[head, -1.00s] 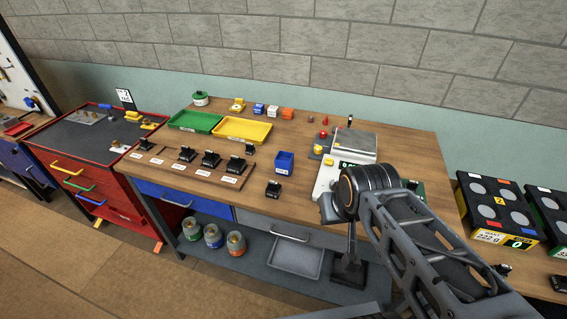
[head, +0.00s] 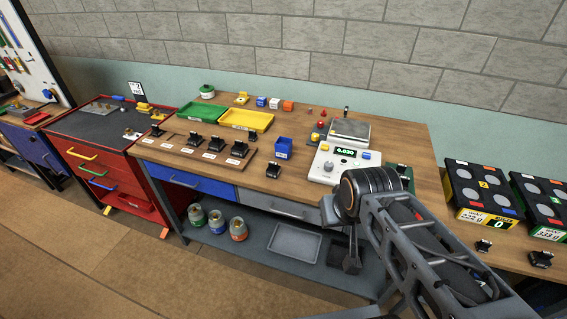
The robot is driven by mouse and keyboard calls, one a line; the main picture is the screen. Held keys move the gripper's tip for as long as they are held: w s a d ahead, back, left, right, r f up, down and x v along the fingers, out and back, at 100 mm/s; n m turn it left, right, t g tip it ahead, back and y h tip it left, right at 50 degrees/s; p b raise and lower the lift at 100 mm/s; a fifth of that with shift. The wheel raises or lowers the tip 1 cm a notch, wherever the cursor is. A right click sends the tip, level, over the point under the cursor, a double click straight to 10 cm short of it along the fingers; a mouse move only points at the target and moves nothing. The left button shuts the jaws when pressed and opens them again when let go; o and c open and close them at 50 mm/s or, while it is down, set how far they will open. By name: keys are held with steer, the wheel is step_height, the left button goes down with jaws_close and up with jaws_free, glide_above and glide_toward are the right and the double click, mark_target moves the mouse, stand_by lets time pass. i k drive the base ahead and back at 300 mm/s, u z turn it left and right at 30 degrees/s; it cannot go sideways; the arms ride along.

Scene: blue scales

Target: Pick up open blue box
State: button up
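The open blue box (head: 284,148) stands upright on the wooden workbench, left of the white scale and right of the yellow tray. It looks empty, though its inside is small in this view. My arm reaches in from the lower right, and its end (head: 349,262) hangs in front of the bench, lower and to the right of the box. The fingers are too dark and small to make out. My gripper is well apart from the box and does not touch it.
The white scale (head: 337,165) shows a lit display. Yellow tray (head: 246,119) and green tray (head: 202,112) lie to the left. A black item (head: 273,170) sits just in front of the box. A board (head: 195,151) holds several black pieces.

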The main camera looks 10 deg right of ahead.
mark_target(284, 148)
steer(key=z, duration=0.05)
steer(key=k, duration=0.8)
steer(key=u, duration=1.1)
steer(key=i, duration=1.55)
steer(key=z, duration=0.8)
steer(key=i, duration=0.65)
steer(key=z, duration=0.75)
